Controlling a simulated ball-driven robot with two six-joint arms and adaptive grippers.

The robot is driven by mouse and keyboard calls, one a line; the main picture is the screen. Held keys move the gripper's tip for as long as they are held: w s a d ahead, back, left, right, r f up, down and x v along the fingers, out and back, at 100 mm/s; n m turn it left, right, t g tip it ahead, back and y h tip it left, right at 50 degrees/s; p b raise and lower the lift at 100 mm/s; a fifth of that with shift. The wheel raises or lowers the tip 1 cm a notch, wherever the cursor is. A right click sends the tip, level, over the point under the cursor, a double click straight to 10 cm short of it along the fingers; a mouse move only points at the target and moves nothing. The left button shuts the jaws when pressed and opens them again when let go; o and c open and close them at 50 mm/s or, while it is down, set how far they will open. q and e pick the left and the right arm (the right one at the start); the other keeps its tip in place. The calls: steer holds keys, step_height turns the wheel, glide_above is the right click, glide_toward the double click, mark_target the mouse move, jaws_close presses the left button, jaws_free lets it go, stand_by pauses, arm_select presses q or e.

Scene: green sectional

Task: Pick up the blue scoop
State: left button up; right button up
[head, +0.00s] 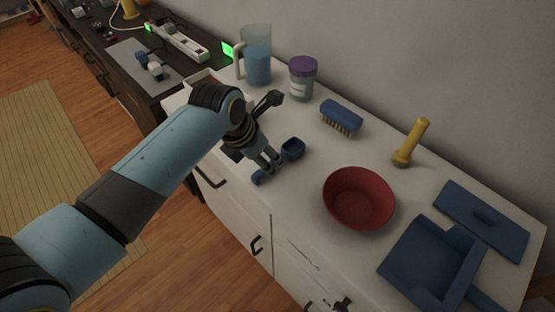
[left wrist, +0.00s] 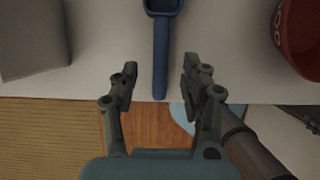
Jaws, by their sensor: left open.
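The blue scoop (head: 292,149) lies on the white counter near its front edge. Its cup is to the right of my left gripper (head: 270,167), and the end of its handle shows to the lower left of the fingers. In the left wrist view the scoop's handle (left wrist: 160,60) points down toward the gap between the fingers of my left gripper (left wrist: 158,85). The gripper is open, with the handle end between the fingertips in the picture; I see no contact. The middle of the handle is hidden by the gripper in the head view. My right gripper is not in view.
A red bowl (head: 359,199) stands right of the scoop. A blue brush (head: 342,116), a purple-lidded jar (head: 302,78) and a pitcher (head: 257,55) stand behind.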

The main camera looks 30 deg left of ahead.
mark_target(270, 163)
arm_select(q)
steer(key=x, duration=0.3)
steer(key=shift+w+d+f, duration=0.1)
steer(key=shift+w+f, duration=0.1)
steer(key=shift+f, duration=0.05)
steer(key=shift+f, duration=0.25)
jaws_close()
stand_by(0.4)
step_height(270, 163, up, 10)
steer(key=shift+r, duration=0.25)
